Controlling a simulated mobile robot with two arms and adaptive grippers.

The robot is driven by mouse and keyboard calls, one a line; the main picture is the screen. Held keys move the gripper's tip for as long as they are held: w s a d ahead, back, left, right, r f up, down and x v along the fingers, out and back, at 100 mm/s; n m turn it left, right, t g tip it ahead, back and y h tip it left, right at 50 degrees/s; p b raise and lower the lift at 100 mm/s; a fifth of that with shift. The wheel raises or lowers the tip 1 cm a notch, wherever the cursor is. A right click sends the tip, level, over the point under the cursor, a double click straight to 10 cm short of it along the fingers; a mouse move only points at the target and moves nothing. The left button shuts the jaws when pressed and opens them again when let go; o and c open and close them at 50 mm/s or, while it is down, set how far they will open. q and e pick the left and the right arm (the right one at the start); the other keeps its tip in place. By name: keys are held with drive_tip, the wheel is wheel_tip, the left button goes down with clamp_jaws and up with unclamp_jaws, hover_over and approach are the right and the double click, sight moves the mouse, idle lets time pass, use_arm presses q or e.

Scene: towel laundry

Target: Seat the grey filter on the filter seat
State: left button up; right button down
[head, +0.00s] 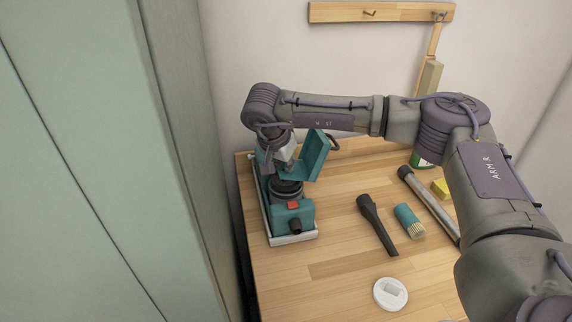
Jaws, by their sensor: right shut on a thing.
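A teal vacuum body (293,214) sits in a pale tray at the left end of the wooden table, with its lid (318,155) standing open. My right gripper (286,168) points down over the open body and is shut on a dark grey round piece (287,187), which appears to be the grey filter. The piece is at the body's opening. The filter seat is hidden beneath it, so I cannot tell whether it is fully down. My left gripper is not in view.
A green cabinet (100,160) stands close on the left. The front middle of the table (320,285) is clear.

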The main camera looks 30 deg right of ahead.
sight(286, 177)
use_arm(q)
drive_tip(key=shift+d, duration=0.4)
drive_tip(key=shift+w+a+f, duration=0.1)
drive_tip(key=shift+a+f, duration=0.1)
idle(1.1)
